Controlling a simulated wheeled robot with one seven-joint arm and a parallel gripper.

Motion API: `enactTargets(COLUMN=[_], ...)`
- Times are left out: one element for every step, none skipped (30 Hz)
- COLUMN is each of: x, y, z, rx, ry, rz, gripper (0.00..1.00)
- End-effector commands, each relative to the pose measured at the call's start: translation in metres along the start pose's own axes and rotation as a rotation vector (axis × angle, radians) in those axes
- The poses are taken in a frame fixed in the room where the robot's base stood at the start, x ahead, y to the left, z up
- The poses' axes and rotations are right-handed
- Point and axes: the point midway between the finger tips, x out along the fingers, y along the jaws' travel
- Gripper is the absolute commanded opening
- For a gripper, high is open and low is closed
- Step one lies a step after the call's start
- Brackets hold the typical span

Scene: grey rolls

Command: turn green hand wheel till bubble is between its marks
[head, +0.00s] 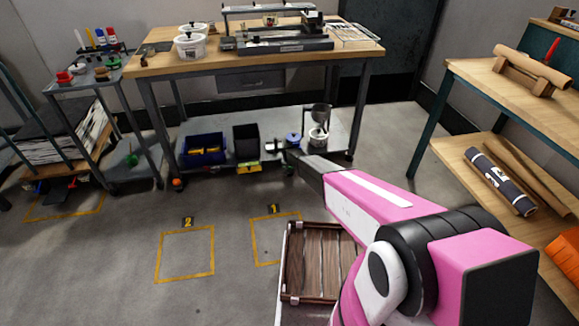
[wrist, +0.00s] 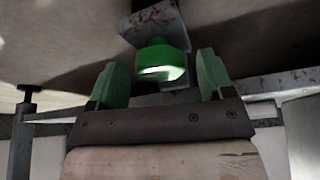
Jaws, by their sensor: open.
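In the wrist view, the green hand wheel (wrist: 158,60) sits under a worn metal bracket (wrist: 150,22), with a bright patch on its near face. My gripper (wrist: 162,76) is open. Its two green fingertips stand left and right of the wheel, apart from it, with gaps on both sides. In the head view my arm reaches toward the lower shelf of the bench, and the fingers are too small there to judge. I cannot make out the bubble or its marks in either view.
The workbench (head: 158,66) has a lower shelf (head: 225,130) holding a blue bin (head: 203,150), a black bin (head: 246,143) and small parts. A wooden crate (head: 296,268) stands on the floor beside my arm. A shelf with rolls (head: 497,178) is at right. Open floor lies at left.

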Motion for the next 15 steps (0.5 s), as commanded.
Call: enactTargets(x=[-0.0002, -0.0004, -0.0004, -0.0005, -0.0005, -0.0005, -0.0006, -0.0006, -0.0006, -0.0006, -0.0006, -0.0006, -0.0007, -0.0007, -0.0007], y=[0.0001, 0.0001, 0.0001, 0.0001, 0.0001, 0.0001, 0.0, 0.0, 0.0, 0.0, 0.0, 0.0, 0.0001, 0.0001, 0.0001], z=[0.0001, 0.0001, 0.0002, 0.0002, 0.0002, 0.0002, 0.0002, 0.0002, 0.0002, 0.0002, 0.0002, 0.0002, 0.0002, 0.0002, 0.0002], rx=[0.0, 0.0, 0.0, 0.0, 0.0, 0.0, 0.0, 0.0, 0.0, 0.0, 0.0, 0.0, -0.001, -0.002, -0.006], ry=[0.0, 0.0, 0.0, 0.0, 0.0, 0.0, 0.0, 0.0, 0.0, 0.0, 0.0, 0.0, 0.0, 0.0, 0.0], rz=[0.0, 0.0, 0.0, 0.0, 0.0, 0.0, 0.0, 0.0, 0.0, 0.0, 0.0, 0.0, 0.0, -0.001, -0.002], gripper=[0.74, 0.74, 0.74, 0.74, 0.68, 0.55, 0.45, 0.35, 0.27, 0.27, 0.27, 0.27, 0.27, 0.27, 0.27])
